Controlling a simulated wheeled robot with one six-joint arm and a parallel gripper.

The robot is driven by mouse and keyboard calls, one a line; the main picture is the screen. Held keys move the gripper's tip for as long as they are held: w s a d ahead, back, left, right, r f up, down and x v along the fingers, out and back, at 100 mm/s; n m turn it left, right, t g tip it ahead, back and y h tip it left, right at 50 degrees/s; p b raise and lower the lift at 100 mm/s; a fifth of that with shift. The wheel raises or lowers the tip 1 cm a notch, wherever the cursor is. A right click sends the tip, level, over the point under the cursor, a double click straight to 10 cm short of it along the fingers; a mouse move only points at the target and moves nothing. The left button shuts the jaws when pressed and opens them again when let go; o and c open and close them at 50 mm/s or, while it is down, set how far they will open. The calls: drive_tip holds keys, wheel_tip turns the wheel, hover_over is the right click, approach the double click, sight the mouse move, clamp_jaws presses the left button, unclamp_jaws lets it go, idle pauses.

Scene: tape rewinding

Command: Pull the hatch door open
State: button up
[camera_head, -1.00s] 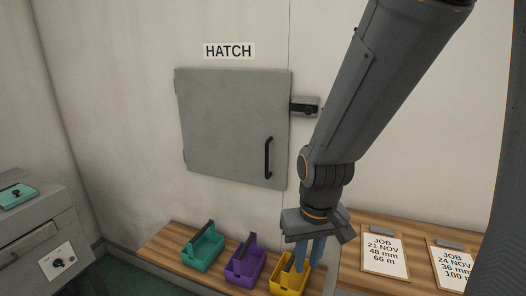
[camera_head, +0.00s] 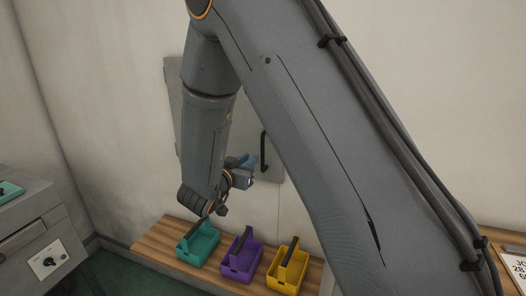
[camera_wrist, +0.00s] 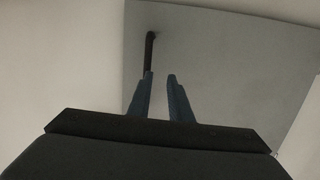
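The grey hatch door (camera_head: 174,100) is on the wall, mostly hidden behind my arm, and looks flush with it. It fills much of the wrist view (camera_wrist: 225,60). Its black vertical bar handle (camera_head: 264,152) shows just right of my gripper (camera_head: 243,160), whose blue fingers point toward the door. In the wrist view the handle (camera_wrist: 150,50) stands ahead, in line with the left finger's tip. My gripper (camera_wrist: 161,75) is open, with an empty gap between the fingers. I cannot tell whether the left fingertip touches the handle.
A wooden bench (camera_head: 155,244) below the door carries a teal tote (camera_head: 199,246), a purple tote (camera_head: 240,262) and a yellow tote (camera_head: 286,270). A grey machine (camera_head: 40,240) stands at the left. My arm covers the latch area and the HATCH sign.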

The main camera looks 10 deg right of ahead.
sight(262, 151)
drive_tip(key=w+d+h, duration=0.1)
drive_tip(key=d, duration=0.1)
drive_tip(key=w+d+h+p, duration=0.1)
drive_tip(key=w+d+r+m+h+p, duration=0.1)
drive_tip(key=d, duration=0.1)
drive_tip(key=shift+w+d, duration=0.25)
drive_tip(key=shift+d, duration=0.05)
idle(0.4)
clamp_jaws()
